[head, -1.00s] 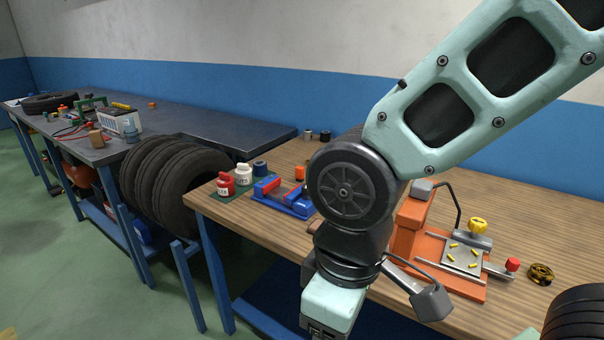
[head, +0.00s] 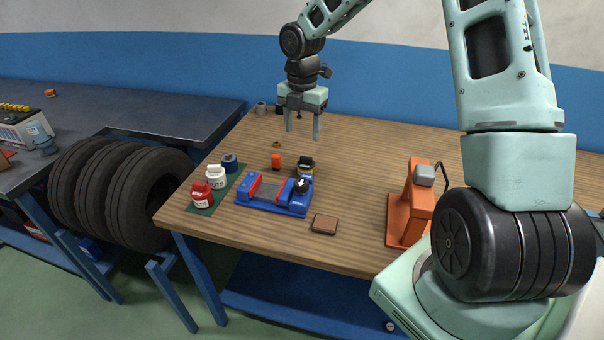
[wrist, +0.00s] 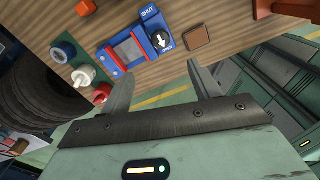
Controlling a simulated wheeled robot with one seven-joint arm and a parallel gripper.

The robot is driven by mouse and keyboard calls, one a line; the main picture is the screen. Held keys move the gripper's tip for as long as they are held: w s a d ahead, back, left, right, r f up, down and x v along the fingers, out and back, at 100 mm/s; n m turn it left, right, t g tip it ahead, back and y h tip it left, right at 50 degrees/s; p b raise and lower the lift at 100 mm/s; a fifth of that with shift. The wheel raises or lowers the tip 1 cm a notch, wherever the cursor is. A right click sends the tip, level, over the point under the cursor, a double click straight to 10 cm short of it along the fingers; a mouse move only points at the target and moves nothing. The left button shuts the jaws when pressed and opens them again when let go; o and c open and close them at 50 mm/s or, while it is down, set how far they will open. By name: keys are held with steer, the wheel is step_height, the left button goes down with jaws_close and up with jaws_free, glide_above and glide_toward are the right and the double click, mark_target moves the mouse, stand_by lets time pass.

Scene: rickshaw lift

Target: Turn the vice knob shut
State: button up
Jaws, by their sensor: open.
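The blue vice (head: 249,204) with red jaw parts lies on the wooden bench, left of centre in the head view. Its black knob (head: 302,185) is at its right end. In the wrist view the vice (wrist: 119,38) shows a SHUT label, and the knob (wrist: 159,41) bears a white arrow pointing away from SHUT, towards another label. Something grey shows between the red parts.
An orange stand (head: 414,205) is farther right.

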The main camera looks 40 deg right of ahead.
mark_target(302, 181)
step_height(302, 181, down, 17)
steer(key=shift+p, duration=1.1)
steer(key=c, duration=1)
